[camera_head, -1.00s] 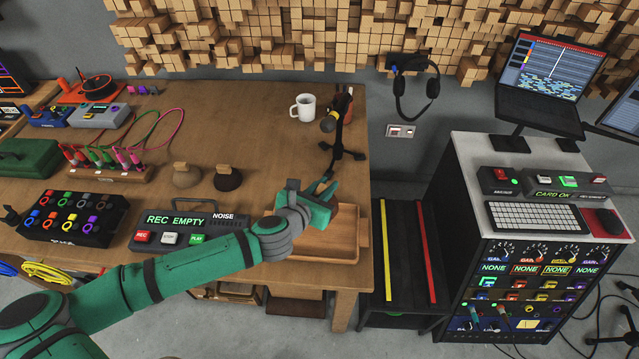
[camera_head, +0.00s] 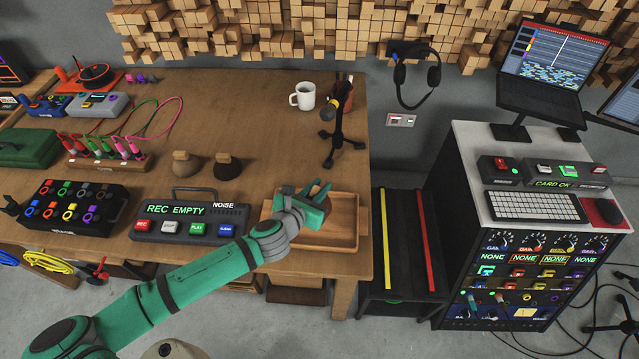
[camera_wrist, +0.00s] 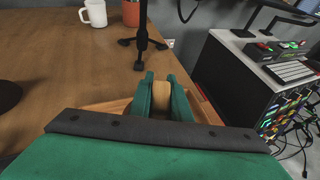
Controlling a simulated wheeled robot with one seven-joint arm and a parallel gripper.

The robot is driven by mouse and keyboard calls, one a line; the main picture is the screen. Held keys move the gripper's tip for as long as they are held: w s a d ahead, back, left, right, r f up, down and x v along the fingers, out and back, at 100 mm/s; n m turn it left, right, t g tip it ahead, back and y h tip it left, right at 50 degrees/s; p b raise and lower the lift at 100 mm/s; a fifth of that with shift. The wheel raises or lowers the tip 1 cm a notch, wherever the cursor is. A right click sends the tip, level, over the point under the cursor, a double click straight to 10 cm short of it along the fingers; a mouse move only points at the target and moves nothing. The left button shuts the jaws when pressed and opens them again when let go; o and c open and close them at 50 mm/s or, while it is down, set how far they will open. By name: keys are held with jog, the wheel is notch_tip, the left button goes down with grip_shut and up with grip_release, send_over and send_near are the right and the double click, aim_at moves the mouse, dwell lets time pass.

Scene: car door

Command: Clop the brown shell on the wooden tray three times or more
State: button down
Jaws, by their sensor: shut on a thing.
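My gripper (camera_head: 319,193) is over the wooden tray (camera_head: 347,236) at the front right of the table. In the wrist view my gripper (camera_wrist: 160,82) is shut on a light wooden grip (camera_wrist: 161,100), which appears to be the handle of the brown shell. The shell's body is mostly hidden by the fingers and wrist. Whether it touches the tray floor I cannot tell. The tray's rim also shows in the wrist view (camera_wrist: 101,107) on both sides of the fingers.
Two other wood-topped shells, one tan (camera_head: 187,166) and one dark (camera_head: 227,168), stand left of the tray. A recorder panel (camera_head: 190,213) reads REC EMPTY. A microphone stand (camera_head: 340,140) and white mug (camera_head: 303,96) are behind. A black bench (camera_head: 404,245) stands to the right.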

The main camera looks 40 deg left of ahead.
jog(key=shift+f, duration=0.1)
jog(key=shift+f, duration=3.55)
jog(key=shift+r, duration=0.1)
jog(key=shift+r, duration=2.45)
jog(key=shift+f, duration=0.1)
notch_tip(320, 180, down, 5)
jog(key=shift+f, duration=0.1)
